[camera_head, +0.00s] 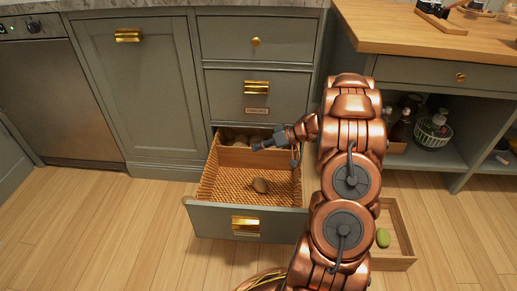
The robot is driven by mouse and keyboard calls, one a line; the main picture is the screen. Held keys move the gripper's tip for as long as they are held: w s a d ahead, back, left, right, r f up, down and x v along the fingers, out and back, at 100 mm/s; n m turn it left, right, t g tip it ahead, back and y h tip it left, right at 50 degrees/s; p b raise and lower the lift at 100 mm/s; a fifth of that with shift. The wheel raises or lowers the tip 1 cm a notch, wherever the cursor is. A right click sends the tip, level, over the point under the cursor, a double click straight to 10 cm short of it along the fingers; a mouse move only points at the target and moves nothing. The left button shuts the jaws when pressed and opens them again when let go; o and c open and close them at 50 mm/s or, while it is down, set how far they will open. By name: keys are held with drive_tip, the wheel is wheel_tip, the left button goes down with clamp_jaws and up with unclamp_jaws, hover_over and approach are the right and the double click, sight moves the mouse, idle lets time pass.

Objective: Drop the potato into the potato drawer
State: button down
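An open bottom drawer (220,218) is pulled out from the grey-green cabinet, with woven rattan inside. One brown potato (260,185) lies on the rattan floor of its front part. Several brownish round things, apparently potatoes (238,138), sit at the back of the drawer, partly hidden by the divider and my gripper. My gripper (257,147) is over the back right part of the drawer, apart from the potato in front. Its fingers are small and seen from the side, so whether it is open is unclear.
A shallow wooden tray (398,222) with a green oval thing (383,238) lies on the floor at right, partly behind my arm. A shut drawer with a small label (257,110) is above. Open shelves (428,155) hold bottles. Floor at left is clear.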

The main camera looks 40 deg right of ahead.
drive_tip(key=shift+f+b, duration=1.65)
drive_tip(key=shift+b, duration=0.5)
drive_tip(key=c, duration=1.4)
unclamp_jaws()
drive_tip(key=v, duration=1.2)
